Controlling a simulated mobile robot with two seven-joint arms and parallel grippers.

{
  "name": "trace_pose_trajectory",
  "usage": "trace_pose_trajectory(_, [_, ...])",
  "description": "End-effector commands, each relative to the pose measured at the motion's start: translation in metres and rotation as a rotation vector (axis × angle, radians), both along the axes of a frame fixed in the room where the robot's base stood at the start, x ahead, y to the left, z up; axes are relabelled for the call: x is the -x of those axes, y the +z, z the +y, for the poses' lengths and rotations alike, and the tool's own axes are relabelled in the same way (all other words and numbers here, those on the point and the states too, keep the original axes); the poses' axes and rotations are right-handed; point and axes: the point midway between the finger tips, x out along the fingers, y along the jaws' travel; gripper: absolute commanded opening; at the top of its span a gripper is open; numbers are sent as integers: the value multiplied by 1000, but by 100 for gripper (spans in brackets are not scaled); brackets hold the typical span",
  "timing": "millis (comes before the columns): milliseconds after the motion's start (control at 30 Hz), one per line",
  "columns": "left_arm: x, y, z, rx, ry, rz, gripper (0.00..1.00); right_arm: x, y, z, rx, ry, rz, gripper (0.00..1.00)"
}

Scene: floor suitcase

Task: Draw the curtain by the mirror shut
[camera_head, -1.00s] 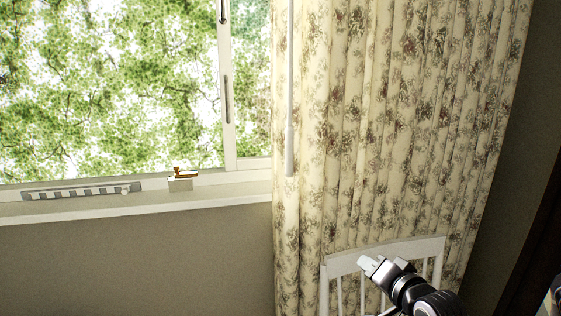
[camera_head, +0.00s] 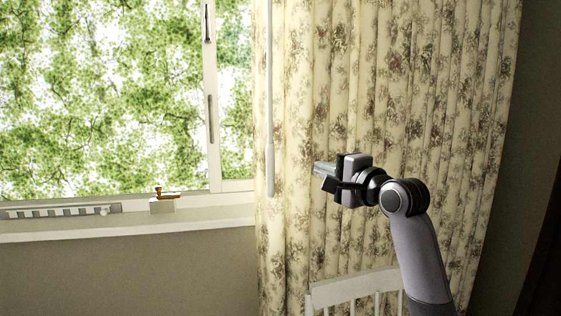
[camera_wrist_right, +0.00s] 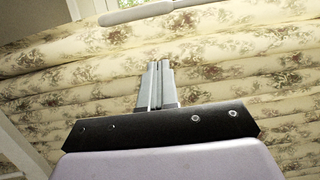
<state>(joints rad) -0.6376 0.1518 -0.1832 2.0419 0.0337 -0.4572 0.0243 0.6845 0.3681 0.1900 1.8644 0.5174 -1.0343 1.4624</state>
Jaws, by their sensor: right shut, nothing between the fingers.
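A cream curtain with a dark floral print (camera_head: 400,80) hangs in folds to the right of the window, and it fills most of the right wrist view (camera_wrist_right: 240,75). A pale wand (camera_head: 268,150) hangs along the curtain's left edge; a light rod end also shows at the top of the right wrist view (camera_wrist_right: 150,11). My right gripper (camera_head: 318,168) is in front of the curtain, to the right of the wand and apart from it. Its fingers (camera_wrist_right: 157,84) are together with nothing between them. My left gripper is not in view. No mirror shows.
The window (camera_head: 100,90) stands left of the curtain. On its sill (camera_head: 200,219) are a small golden-brown figure on a white block (camera_head: 163,200) and a grey striped strip (camera_head: 60,210). A white chair back (camera_head: 352,288) stands below my right gripper, before the curtain.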

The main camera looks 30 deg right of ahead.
Motion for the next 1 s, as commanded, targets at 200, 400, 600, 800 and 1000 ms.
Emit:
trace_pose_trajectory(200, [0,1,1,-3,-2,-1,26,-30,1,2,0,0,1,0])
trace_pose_trajectory(400, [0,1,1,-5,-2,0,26,-58,1,4,2,0,0,0])
trace_pose_trajectory(600, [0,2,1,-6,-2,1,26,-83,0,5,2,0,0,0])
trace_pose_trajectory(800, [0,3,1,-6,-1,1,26,-104,1,23,3,2,-1,0])
trace_pose_trajectory(1000, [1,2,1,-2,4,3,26,-115,0,35,3,1,-1,0])
